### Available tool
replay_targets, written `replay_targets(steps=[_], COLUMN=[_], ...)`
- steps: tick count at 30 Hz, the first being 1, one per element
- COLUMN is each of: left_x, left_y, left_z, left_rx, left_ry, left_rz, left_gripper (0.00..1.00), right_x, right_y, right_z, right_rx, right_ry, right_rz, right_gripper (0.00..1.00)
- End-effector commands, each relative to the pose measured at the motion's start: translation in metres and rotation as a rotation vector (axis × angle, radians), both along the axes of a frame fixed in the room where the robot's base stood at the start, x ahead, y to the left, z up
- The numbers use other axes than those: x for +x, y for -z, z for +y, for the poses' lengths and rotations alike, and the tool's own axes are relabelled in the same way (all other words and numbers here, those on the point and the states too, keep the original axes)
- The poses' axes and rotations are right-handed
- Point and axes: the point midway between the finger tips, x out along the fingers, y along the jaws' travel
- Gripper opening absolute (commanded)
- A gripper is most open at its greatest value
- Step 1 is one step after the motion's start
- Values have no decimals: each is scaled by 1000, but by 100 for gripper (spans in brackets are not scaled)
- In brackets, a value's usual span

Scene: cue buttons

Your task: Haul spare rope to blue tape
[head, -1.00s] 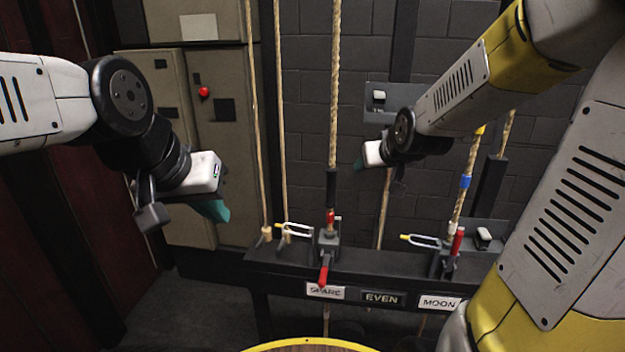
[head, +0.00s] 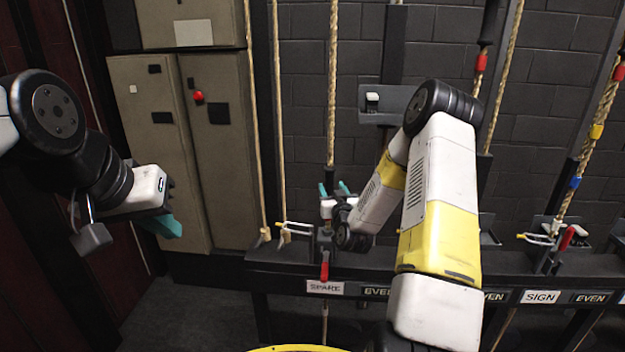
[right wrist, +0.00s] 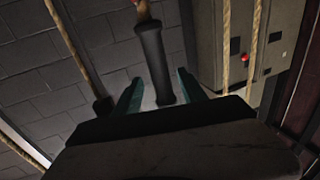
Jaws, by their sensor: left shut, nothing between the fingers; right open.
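The spare rope (head: 333,80) hangs above the SPARE label (head: 325,287). Its lower part is hidden in the head view by my right gripper (head: 338,188). In the right wrist view, a black sleeve (right wrist: 155,62) on the rope lies between the open teal fingers of my right gripper (right wrist: 160,92); contact is unclear. A red lever (head: 325,265) is below that gripper. No blue tape shows on the spare rope; blue tape (head: 575,182) shows on a rope further right. My left gripper (head: 160,226) is shut and empty at the left, away from the ropes.
A black rail (head: 275,272) with labels and rope locks runs across the front. Two thinner ropes (head: 251,90) hang left of the spare rope. A cabinet (head: 165,200) with a red button (head: 198,96) stands at the left. My right arm hides the rail's middle.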

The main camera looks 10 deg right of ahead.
Motion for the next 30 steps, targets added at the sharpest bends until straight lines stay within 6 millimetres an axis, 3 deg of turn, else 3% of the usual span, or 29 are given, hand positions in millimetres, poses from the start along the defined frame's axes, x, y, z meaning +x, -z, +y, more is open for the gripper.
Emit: replay_targets(steps=[12, 23, 30], left_x=[0, 0, 0], left_y=[0, 0, 0], left_z=[0, 0, 0], left_rx=[0, 0, 0], left_ry=[0, 0, 0], left_rz=[0, 0, 0], left_gripper=[0, 0, 0], right_x=[61, 69, 69], right_y=[0, -1, -1], right_z=[-1, -1, -1], right_rx=[0, 0, 0], right_ry=[-1, -1, -1], right_rz=[1, 2, 2], right_gripper=[49, 49, 6])
